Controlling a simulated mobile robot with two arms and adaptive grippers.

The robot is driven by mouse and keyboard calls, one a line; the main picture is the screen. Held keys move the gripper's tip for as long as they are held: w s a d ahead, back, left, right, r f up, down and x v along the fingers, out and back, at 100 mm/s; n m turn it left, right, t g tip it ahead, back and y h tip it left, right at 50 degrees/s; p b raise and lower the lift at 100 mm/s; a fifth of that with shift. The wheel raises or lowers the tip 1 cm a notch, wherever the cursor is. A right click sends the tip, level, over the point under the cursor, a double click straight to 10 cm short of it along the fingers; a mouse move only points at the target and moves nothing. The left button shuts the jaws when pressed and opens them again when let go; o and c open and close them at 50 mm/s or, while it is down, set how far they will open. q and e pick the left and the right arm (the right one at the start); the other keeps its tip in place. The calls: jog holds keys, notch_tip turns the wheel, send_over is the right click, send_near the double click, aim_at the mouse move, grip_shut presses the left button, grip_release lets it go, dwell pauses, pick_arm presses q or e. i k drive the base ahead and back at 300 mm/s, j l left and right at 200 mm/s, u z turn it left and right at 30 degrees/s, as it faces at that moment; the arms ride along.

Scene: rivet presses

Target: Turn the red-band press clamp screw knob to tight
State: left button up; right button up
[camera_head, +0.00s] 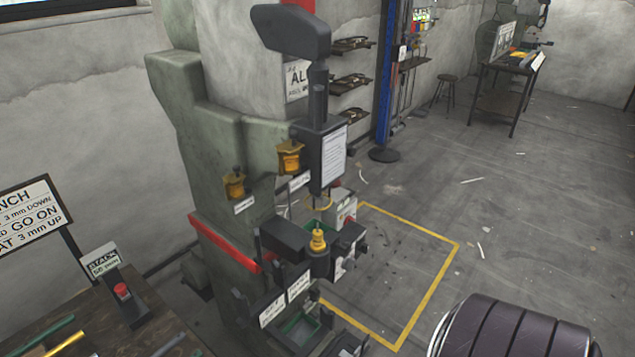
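The press (170,85) with a red band (222,244) stands left of centre, a grey-green column with a dark press head (318,140). A third yellow part (318,240) stands upright on the dark block under the head. I cannot tell for sure which one is the clamp screw knob, nor how tight it is. Neither of my grippers is in view.
A bench (110,335) at lower left holds coloured rods and a red button (122,290) by a stack sign (102,260). A green-edged tray (300,333) is low on the press. A stool (446,80) stands far back.

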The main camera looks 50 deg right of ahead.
aim_at(344, 249)
jog(key=l+u, duration=0.15)
jog(key=l, duration=0.3)
jog(key=l+u, duration=0.1)
jog(key=l, duration=0.3)
jog(key=k+l+u, duration=0.15)
jog(key=l, duration=0.3)
jog(key=l+u, duration=0.15)
jog(key=l, duration=0.3)
jog(key=k+l+u, duration=0.1)
jog(key=l, duration=0.3)
jog(key=k+l+u, duration=0.15)
jog(key=l, duration=0.25)
